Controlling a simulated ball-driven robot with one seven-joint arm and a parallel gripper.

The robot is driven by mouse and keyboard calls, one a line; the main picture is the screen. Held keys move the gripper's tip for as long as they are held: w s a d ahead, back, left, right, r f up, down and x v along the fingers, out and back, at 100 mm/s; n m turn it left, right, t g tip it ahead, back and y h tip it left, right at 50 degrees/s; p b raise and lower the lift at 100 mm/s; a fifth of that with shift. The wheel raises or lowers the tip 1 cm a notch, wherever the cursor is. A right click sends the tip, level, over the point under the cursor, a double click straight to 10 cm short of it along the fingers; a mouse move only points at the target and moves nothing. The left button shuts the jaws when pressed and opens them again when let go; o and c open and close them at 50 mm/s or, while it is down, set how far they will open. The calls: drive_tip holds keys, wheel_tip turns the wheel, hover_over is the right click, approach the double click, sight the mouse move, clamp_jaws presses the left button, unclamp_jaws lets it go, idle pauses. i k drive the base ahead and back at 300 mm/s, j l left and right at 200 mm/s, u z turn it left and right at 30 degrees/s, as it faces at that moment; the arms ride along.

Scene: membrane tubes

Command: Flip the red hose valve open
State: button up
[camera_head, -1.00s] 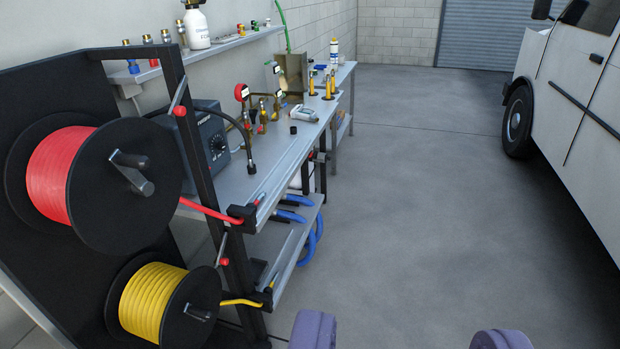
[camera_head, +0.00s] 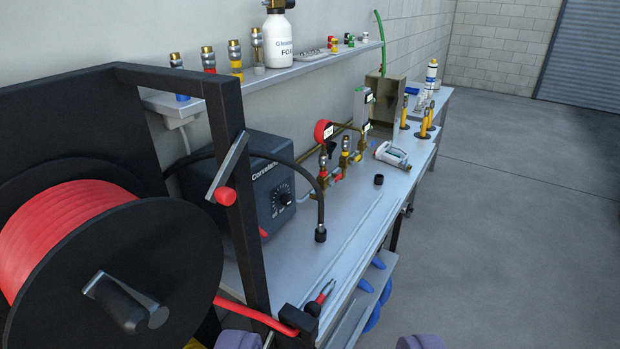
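A brass manifold (camera_head: 338,172) stands on the bench in the middle of the view. It carries a red-banded valve fitting (camera_head: 323,178) with a small dark handle above it, and a yellow-banded one (camera_head: 345,160) beside it. I cannot clearly tell how the red-banded valve's handle is set. The red hose (camera_head: 258,316) runs from the reel through a black guide, and a red-marked end (camera_head: 325,291) lies at the bench's near edge. My gripper (camera_head: 330,341) shows only as two purple fingertips at the bottom edge, wide apart and empty, well short of the manifold.
The red hose reel (camera_head: 70,235) and its black frame post (camera_head: 236,170), with a red-knobbed lever (camera_head: 225,195), fill the near left. A dark control box (camera_head: 268,190) with a black hose stands before the manifold. A shelf (camera_head: 300,68) is above; open floor (camera_head: 520,230) lies right.

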sight(340, 176)
drive_tip(key=i+l+u, duration=0.1)
drive_tip(key=i+l, duration=0.2)
drive_tip(key=i+l+u, duration=0.1)
drive_tip(key=i+l, duration=0.25)
drive_tip(key=i+l+u, duration=0.1)
drive_tip(key=i+l, duration=0.25)
drive_tip(key=i+l+u, duration=0.15)
drive_tip(key=i+l, duration=0.25)
drive_tip(key=i+l+u, duration=0.1)
drive_tip(key=i+l, duration=0.3)
drive_tip(key=i+l+u, duration=0.1)
drive_tip(key=i+l, duration=0.2)
drive_tip(key=l, duration=0.2)
drive_tip(key=i+l+u, duration=0.1)
drive_tip(key=i+l, duration=0.2)
drive_tip(key=l, duration=0.15)
drive_tip(key=i+l+u, duration=0.1)
drive_tip(key=i+l, duration=0.15)
drive_tip(key=l, duration=0.25)
